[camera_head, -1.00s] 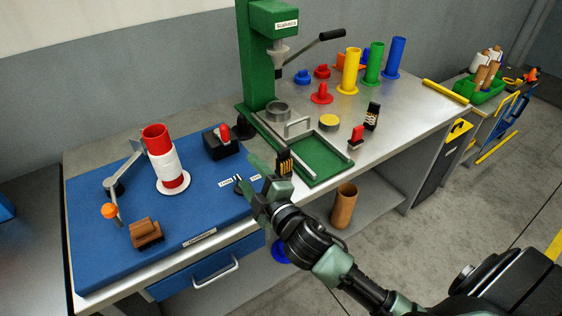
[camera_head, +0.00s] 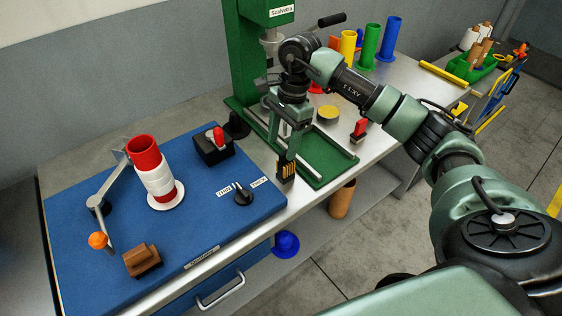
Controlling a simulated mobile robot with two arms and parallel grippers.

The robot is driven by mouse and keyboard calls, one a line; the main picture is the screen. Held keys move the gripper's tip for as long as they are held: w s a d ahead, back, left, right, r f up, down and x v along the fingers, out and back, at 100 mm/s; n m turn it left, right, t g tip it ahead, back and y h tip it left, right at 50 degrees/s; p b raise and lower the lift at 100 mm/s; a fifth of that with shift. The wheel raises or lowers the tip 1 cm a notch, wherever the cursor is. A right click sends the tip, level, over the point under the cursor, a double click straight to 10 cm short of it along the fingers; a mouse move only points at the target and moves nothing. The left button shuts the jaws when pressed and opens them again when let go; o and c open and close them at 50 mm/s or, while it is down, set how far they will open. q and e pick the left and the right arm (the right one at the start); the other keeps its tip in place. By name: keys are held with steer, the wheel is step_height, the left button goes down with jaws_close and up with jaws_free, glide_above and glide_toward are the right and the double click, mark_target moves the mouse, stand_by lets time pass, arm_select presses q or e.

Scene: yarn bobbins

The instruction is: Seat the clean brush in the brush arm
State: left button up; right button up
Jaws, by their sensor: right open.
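A small upright black block with golden stripes (camera_head: 286,170) stands near the blue mat's right corner; I cannot tell whether it is the clean brush. My right gripper (camera_head: 288,150) points down just above it, open, with its fingers close to the block's top. A brown block (camera_head: 142,261), brush-like, lies on the mat's front left. A grey hinged arm with an orange ball (camera_head: 98,240), which looks like the brush arm, stands on the mat's left beside a red and white bobbin (camera_head: 158,178). My left gripper is not in view.
A black box with a red knob (camera_head: 213,146) and a black dial (camera_head: 243,194) sit on the blue mat (camera_head: 200,215). The green press (camera_head: 250,60) and its green tray (camera_head: 325,160) stand behind my right gripper. The mat's front middle is clear.

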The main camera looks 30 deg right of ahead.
mark_target(285, 161)
steer(key=shift+s+d+h, duration=0.15)
steer(key=shift+d+h, duration=0.15)
steer(key=shift+d, duration=0.45)
steer(key=shift+f, duration=0.3)
steer(key=f+p, duration=0.2)
steer(key=f, duration=0.1)
steer(key=a+f+p, duration=0.1)
steer(key=f, duration=0.1)
steer(key=shift+s+f, duration=0.2)
steer(key=shift+a+f, duration=0.1)
steer(key=shift+f, duration=0.5)
jaws_close()
